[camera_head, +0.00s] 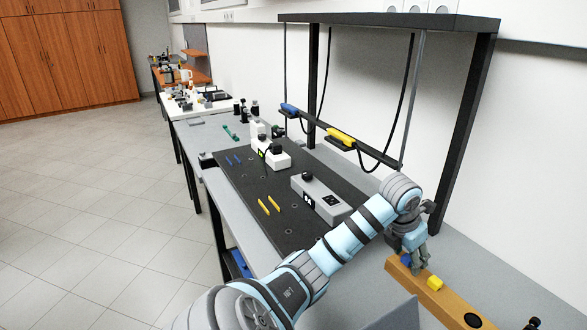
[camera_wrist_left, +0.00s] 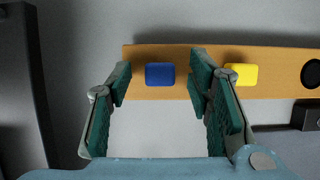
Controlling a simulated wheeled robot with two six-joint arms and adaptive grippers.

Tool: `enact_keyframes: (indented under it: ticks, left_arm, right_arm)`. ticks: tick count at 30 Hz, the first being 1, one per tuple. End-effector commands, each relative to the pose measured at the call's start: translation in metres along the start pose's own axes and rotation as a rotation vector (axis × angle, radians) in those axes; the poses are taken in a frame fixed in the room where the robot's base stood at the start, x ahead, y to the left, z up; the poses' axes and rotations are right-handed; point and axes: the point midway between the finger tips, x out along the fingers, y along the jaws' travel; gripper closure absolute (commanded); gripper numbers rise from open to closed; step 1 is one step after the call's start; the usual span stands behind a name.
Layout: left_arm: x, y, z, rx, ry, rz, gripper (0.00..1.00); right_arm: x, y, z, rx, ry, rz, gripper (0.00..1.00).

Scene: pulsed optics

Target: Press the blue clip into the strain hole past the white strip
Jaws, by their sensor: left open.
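The blue clip (camera_wrist_left: 160,74) sits in a wooden block (camera_wrist_left: 140,92), which also shows at the lower right of the head view (camera_head: 455,307). A yellow clip (camera_wrist_left: 241,74) sits beside it to the right, outside the jaws. My left gripper (camera_wrist_left: 161,72) is open above the block, its fingers on either side of the blue clip with gaps visible. In the head view my left gripper (camera_head: 414,262) partly covers the blue clip (camera_head: 406,259). The strain hole and white strip cannot be made out for sure. My right gripper is not in view.
A dark board (camera_head: 240,187) on the bench carries a grey box (camera_head: 320,198), a white box (camera_head: 268,153), and blue and yellow strips (camera_head: 269,206). A black shelf frame (camera_head: 467,120) stands behind, with a rail holding blue and yellow connectors (camera_head: 341,137).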

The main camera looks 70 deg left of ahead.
Motion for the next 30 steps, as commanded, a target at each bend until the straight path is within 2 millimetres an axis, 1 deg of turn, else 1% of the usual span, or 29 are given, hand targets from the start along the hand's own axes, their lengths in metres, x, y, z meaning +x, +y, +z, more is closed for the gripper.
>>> enact_keyframes:
  ticks: [3, 4, 11, 12, 13, 19, 26, 30]
  left_arm:
    - [-0.001, 0.000, 0.000, 0.000, 0.000, 0.000, 0.53]
    - [-0.001, 0.000, 0.000, 0.000, 0.000, 0.000, 0.55]
    - [-0.002, 0.000, 0.000, 0.000, 0.000, 0.000, 0.92]
    - [-0.002, 0.000, 0.000, 0.000, 0.000, 0.000, 0.98]
    - [-0.002, 0.000, 0.000, 0.000, 0.000, 0.000, 1.00]
    - [-0.003, 0.000, 0.001, 0.000, 0.000, 0.001, 1.00]
    - [-0.014, 0.000, 0.005, 0.000, 0.001, 0.001, 1.00]
    - [-0.015, 0.000, 0.006, 0.000, 0.001, 0.001, 1.00]
  right_arm:
    - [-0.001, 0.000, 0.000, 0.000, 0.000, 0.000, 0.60]
    - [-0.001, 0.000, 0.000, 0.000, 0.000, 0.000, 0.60]
    - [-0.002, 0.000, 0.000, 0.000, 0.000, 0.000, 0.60]
    - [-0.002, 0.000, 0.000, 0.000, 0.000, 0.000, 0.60]
    - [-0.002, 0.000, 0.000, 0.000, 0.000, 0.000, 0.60]
    - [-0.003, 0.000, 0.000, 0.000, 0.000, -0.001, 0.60]
    - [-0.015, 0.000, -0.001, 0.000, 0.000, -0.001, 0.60]
    - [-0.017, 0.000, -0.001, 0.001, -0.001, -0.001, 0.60]
